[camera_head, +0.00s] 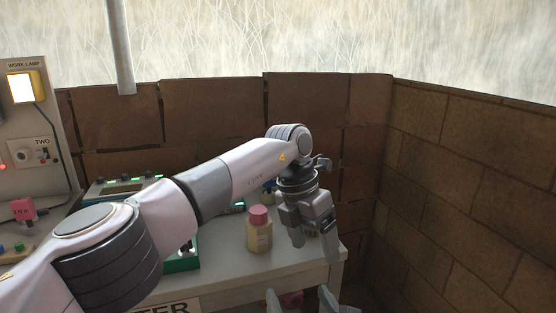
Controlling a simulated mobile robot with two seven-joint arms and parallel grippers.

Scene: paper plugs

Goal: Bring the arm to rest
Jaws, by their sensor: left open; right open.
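My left arm (235,178) reaches from the lower left across the table to the right. My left gripper (312,245) points down over the table's right end. It is open, with no object visible between its fingers. My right gripper (298,291) shows only as two fingertips at the bottom edge, in front of the table. It is open. A small pink-red thing (293,299) shows between those fingertips, and I cannot tell whether it touches them.
A cream bottle with a pink cap (259,232) stands left of my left gripper on the table (225,278). A green box (185,260) is partly behind my arm. A panel (40,120) with a lit work lamp (22,87) and a red plug (23,209) is left. Brick walls (470,170) enclose the right.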

